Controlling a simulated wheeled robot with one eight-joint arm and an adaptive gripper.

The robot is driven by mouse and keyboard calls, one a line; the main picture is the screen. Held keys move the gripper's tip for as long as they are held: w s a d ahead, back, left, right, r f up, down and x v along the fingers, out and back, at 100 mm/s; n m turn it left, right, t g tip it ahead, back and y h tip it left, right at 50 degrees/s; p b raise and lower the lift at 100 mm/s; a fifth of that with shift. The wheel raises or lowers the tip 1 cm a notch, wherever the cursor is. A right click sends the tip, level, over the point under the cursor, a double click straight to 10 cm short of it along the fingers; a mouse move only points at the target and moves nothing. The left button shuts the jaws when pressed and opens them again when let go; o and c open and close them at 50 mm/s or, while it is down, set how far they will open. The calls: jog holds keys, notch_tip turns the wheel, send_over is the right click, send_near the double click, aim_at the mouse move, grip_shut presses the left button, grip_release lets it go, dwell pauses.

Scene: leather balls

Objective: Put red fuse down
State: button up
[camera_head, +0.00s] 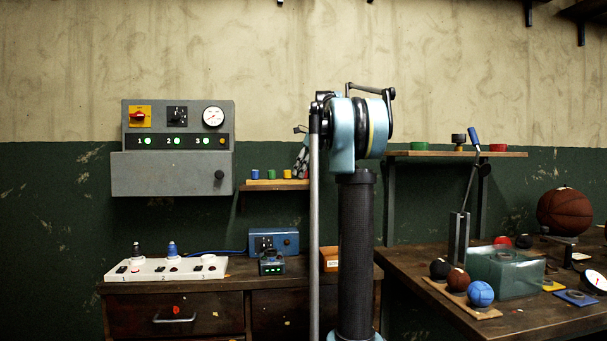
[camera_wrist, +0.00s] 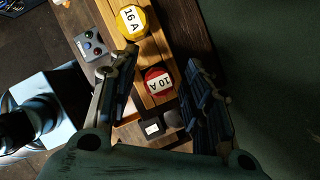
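The red fuse (camera_wrist: 158,82), marked 10 A, sits upright at the wooden wall shelf, beside the yellow fuse (camera_wrist: 131,21), marked 16 A. My gripper (camera_wrist: 163,72) is over the red fuse with one finger on each side, and a gap shows between the fuse and each finger. In the head view my gripper (camera_head: 302,158) is at the right part of the small shelf (camera_head: 262,186), largely behind my arm. A blue fuse (camera_head: 255,174), a green fuse (camera_head: 271,174) and the yellow fuse (camera_head: 287,174) stand in a row there.
A grey control panel (camera_head: 172,170) with three green lights hangs left of the shelf. Below, a white socket board (camera_head: 155,268) and a blue box (camera_head: 272,240) stand on the drawer cabinet. The right workbench (camera_head: 520,320) holds balls and a glassy block.

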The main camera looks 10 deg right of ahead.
jog(key=v, duration=1.2)
jog(key=shift+r, duration=0.1)
jog(key=s+a+f+n+h, duration=0.1)
jog(key=s+f+n, duration=0.7)
jog(key=s+f, duration=0.5)
jog(key=s+a+f+n+h, duration=0.1)
jog(key=s+f+n, duration=0.8)
jog(key=f, duration=1.5)
jog(key=s+a+f+n+h, duration=0.1)
jog(key=s+f+n, duration=0.7)
jog(key=s+f, duration=1)
jog(key=shift+s+a+f+h, duration=0.35)
jog(key=shift+s+a, duration=0.1)
jog(key=shift+s, duration=0.3)
